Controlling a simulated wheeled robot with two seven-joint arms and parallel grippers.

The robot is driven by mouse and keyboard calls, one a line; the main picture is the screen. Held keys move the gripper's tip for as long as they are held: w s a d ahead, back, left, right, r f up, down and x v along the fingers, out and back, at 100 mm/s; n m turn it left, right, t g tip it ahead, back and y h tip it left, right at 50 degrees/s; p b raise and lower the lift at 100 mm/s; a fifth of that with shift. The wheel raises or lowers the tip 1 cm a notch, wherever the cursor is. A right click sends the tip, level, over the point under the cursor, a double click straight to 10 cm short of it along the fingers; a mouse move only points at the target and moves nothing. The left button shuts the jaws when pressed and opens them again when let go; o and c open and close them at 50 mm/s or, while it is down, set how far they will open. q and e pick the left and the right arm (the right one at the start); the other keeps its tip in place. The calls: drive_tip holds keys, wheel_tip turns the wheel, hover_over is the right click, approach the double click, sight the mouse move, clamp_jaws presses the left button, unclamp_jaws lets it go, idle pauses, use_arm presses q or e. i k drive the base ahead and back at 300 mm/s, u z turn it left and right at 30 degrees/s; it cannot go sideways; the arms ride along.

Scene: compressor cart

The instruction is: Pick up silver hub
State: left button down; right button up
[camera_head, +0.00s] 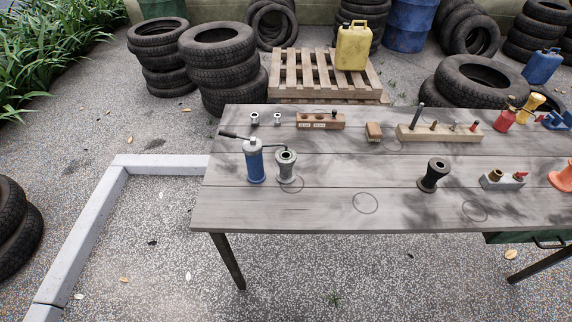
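A silver-grey hub (287,168), spool-shaped with a dark hole in its top, stands upright on the grey wooden table (330,215) at the left. A blue cylinder with a dark handle (255,165) stands close on its left; a thin dark hose or rod from it reaches toward the hub's top, and I cannot tell whether it touches. A black hub (434,176) of similar shape stands upright farther right. Neither of my grippers is in view.
Two small silver fittings (254,118) and a labelled wooden block (320,121) sit along the back edge. A long wooden peg rack (440,132), a brush (374,132) and a grey block with fittings (502,181) lie right. The table's front middle is clear.

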sight(285, 160)
drive_tip(key=u, duration=2.25)
drive_tip(key=k, duration=1.75)
drive_tip(key=z, duration=2.35)
